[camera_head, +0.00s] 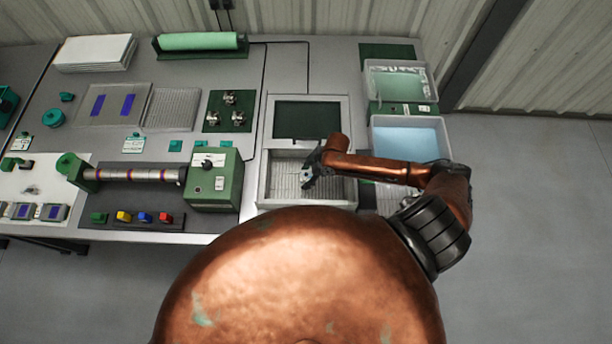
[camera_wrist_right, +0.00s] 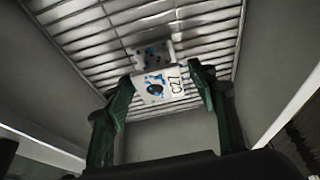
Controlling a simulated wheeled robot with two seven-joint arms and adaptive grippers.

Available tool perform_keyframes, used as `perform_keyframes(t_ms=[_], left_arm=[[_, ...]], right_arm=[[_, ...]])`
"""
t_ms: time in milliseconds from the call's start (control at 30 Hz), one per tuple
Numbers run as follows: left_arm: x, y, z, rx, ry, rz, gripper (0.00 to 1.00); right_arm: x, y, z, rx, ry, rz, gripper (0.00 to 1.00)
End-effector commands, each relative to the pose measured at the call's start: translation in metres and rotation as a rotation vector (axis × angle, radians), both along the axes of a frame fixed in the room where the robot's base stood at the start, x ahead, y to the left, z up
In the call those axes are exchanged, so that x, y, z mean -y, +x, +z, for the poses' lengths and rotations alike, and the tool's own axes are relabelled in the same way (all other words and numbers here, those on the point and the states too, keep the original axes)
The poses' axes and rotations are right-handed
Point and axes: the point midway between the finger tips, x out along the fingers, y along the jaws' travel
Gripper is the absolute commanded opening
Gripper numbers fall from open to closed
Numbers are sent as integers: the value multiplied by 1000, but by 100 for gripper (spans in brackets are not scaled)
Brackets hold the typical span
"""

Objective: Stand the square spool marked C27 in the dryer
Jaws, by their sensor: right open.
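The square spool marked C27 (camera_wrist_right: 158,88) shows in the right wrist view, a white block with blue specks and a dark hole, on or just above a slatted rack. It also shows small in the head view (camera_head: 307,174). The dryer (camera_head: 265,185) is a pale open box with a wire rack floor (camera_head: 290,183). My right gripper (camera_wrist_right: 168,78) reaches down into the dryer with its green fingers open, one on each side of the spool. A gap shows beside the right finger; whether the left finger touches cannot be told. My left gripper is not in view.
A dark green panel in a pale frame (camera_head: 307,119) lies behind the dryer. Two clear tubs, one with blue liquid (camera_head: 408,140) and one greenish (camera_head: 396,84), stand to the right. A green machine with a roller (camera_head: 214,182) stands to the left. The dryer walls are close around the gripper.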

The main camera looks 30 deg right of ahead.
Motion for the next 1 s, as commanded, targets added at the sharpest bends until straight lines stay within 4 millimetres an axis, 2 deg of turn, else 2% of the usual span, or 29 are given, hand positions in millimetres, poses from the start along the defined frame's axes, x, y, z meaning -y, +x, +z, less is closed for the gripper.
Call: perform_keyframes(t_ms=[167,267,700,800,1000], left_arm=[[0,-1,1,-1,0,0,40],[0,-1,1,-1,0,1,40],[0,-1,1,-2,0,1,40],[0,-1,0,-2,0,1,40],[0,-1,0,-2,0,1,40]], right_arm=[[0,0,3,0,0,0,52],[4,-2,11,2,-1,0,52],[32,-19,89,0,-2,2,52],[36,-22,102,1,-2,1,52],[39,-24,113,0,0,0,52]])
